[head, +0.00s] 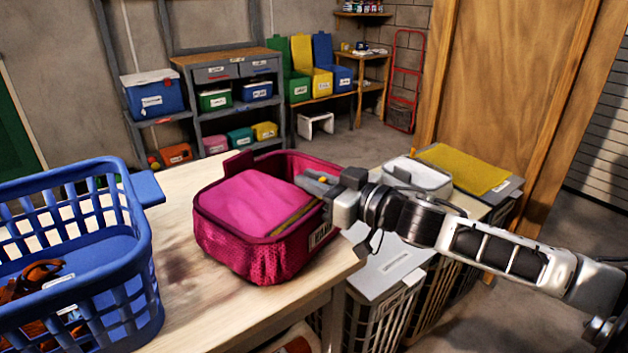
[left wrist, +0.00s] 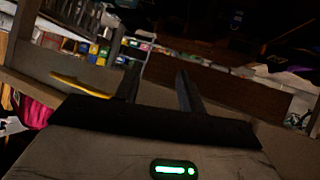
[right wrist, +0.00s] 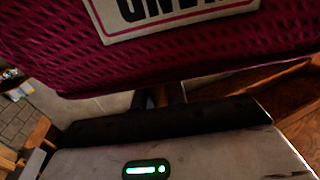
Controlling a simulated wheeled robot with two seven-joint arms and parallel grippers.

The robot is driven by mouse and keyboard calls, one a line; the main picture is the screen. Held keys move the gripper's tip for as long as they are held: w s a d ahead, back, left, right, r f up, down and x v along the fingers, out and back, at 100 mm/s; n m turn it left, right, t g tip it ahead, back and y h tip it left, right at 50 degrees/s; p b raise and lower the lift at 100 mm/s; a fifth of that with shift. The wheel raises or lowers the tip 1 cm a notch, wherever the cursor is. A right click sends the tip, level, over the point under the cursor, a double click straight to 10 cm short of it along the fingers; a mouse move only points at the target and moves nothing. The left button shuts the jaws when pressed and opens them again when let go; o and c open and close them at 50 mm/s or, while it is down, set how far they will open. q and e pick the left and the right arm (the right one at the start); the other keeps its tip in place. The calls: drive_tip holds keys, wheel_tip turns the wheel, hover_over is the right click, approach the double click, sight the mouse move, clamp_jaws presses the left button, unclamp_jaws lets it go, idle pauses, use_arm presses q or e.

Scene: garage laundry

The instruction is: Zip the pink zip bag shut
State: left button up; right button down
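The pink zip bag (head: 262,250) stands on the pale table in the head view, with dark mesh sides and a label at its right end. A bright pink panel or content fills its front part; a darker gap shows at the back, inside the raised rim. My right gripper (head: 318,184) is at the bag's right rim, beside a small yellow-orange spot. In the right wrist view, the mesh and label fill the top; the fingers (right wrist: 162,97) are partly hidden and their grip is unclear. My left gripper (left wrist: 158,87) is open and empty, outside the head view.
A blue laundry basket (head: 75,260) holding brown items stands left of the bag on the table (head: 185,285). Lidded hampers (head: 385,270) stand right of the table, below my right arm. Shelves (head: 235,95) with bins are at the back.

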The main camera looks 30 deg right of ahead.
drive_tip(key=w+d, duration=0.1)
drive_tip(key=d, duration=0.1)
drive_tip(key=w+d+p, duration=0.1)
drive_tip(key=d, duration=0.1)
drive_tip(key=d+p, duration=0.1)
drive_tip(key=d, duration=0.2)
drive_tip(key=shift+w+d, duration=0.1)
drive_tip(key=shift+w, duration=0.3)
use_arm(q)
drive_tip(key=shift+s+a+r, duration=0.15)
drive_tip(key=shift+s+r, duration=0.05)
drive_tip(key=shift+s, duration=0.05)
use_arm(e)
drive_tip(key=c, duration=1.4)
unclamp_jaws()
